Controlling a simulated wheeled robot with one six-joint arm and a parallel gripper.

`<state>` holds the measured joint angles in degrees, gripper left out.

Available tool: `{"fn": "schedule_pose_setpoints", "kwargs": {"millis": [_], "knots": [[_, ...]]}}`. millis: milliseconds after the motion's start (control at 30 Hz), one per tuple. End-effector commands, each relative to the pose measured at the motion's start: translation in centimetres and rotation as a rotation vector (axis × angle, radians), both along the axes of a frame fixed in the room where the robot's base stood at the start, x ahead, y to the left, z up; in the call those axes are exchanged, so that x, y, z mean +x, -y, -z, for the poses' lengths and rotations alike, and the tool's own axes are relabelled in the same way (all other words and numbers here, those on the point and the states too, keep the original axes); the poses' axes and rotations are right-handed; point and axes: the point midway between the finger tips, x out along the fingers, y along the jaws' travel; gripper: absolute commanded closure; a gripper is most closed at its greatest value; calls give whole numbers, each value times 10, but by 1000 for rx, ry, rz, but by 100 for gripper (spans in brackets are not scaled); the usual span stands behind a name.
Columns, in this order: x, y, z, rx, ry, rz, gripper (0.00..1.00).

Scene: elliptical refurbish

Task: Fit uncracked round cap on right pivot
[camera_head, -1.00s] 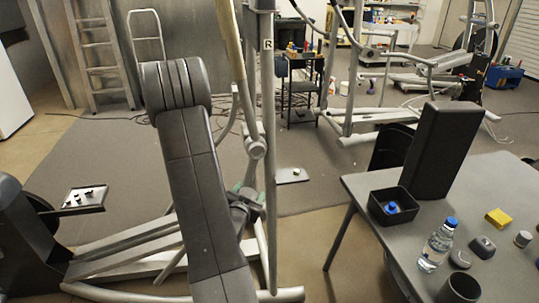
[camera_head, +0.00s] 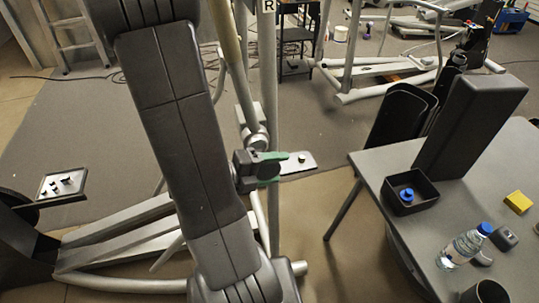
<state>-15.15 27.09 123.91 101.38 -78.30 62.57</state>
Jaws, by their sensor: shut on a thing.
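My gripper (camera_head: 274,168), dark with green fingers, is near the middle of the view, just below the grey pivot joint (camera_head: 257,138) on the elliptical's right post, which bears an R label (camera_head: 268,5). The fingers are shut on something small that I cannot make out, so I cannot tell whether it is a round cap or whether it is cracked. The gripper looks apart from the joint, but the depth is unclear. My large dark arm hides the left of the elliptical.
The table holds a black bin (camera_head: 410,191) with a blue object, a water bottle (camera_head: 464,247), a yellow block (camera_head: 517,202) and a tall black box (camera_head: 470,125).

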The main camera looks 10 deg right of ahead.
Motion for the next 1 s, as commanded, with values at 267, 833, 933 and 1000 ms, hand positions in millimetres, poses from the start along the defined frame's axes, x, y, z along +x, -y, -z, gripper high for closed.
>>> {"fn": "schedule_pose_setpoints", "kwargs": {"millis": [267,833,933,1000], "knots": [[15,-1,-1,0,2,4,60],[46,-2,0,-1,2,3,60],[47,-2,0,-1,2,3,60],[47,-2,0,-1,2,2,60]]}}
